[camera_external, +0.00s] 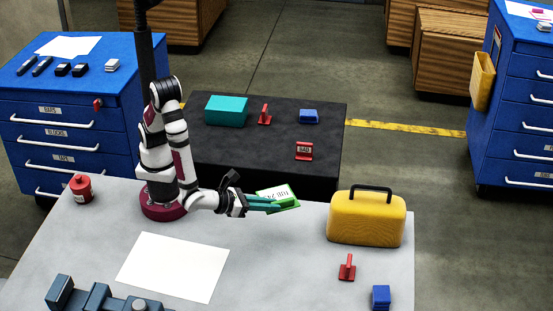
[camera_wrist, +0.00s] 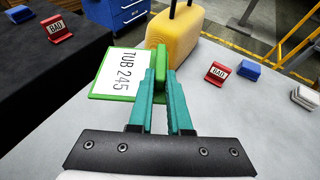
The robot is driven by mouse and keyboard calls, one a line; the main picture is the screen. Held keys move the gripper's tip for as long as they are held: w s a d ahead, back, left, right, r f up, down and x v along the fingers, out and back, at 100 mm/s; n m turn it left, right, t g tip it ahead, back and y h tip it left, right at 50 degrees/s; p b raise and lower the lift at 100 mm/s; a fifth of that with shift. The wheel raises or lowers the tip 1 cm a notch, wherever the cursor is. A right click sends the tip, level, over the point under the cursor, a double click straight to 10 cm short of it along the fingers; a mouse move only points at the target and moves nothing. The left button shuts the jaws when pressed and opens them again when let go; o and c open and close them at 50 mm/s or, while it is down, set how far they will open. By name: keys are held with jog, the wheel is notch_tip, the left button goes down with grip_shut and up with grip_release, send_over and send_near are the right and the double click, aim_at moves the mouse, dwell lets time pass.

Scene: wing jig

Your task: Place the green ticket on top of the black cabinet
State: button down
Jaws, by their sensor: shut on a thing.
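The green ticket (camera_external: 285,202) has a white label, which reads "TUB 245" in the wrist view (camera_wrist: 112,78). My gripper (camera_external: 272,205) is shut on it, with teal fingers on its edge in the wrist view (camera_wrist: 165,75). The ticket is held near the table's back edge, left of the yellow case; its exact height cannot be told. The black cabinet (camera_external: 230,153) stands behind the table. On its top are a teal box (camera_external: 226,110), a red clamp-like piece (camera_external: 265,114), a blue block (camera_external: 309,117) and a red "BAD" stand (camera_external: 304,151).
The yellow case (camera_external: 366,219) stands upright right of my gripper. A red piece (camera_external: 347,267) and a blue block (camera_external: 381,297) lie in front of it. A white sheet (camera_external: 172,266) and a red canister (camera_external: 81,188) are on the table. The cabinet top's front middle looks clear.

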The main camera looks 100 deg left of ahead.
jog(key=w+a+r+n+g+y, duration=0.2)
jog(key=a+n+g+y, duration=0.25)
jog(key=a, duration=0.75)
jog(key=n+g+y, duration=0.2)
jog(key=n+g, duration=0.5)
jog(key=n, duration=0.1)
send_over(282, 157)
jog(key=shift+m, duration=0.25)
notch_tip(282, 157, down, 6)
jog(key=shift+s+f, duration=0.1)
notch_tip(282, 157, down, 4)
jog(key=shift+a+f, duration=0.1)
jog(key=shift+f, duration=0.15)
jog(key=c, duration=0.9)
grip_release()
jog(key=shift+o, duration=0.2)
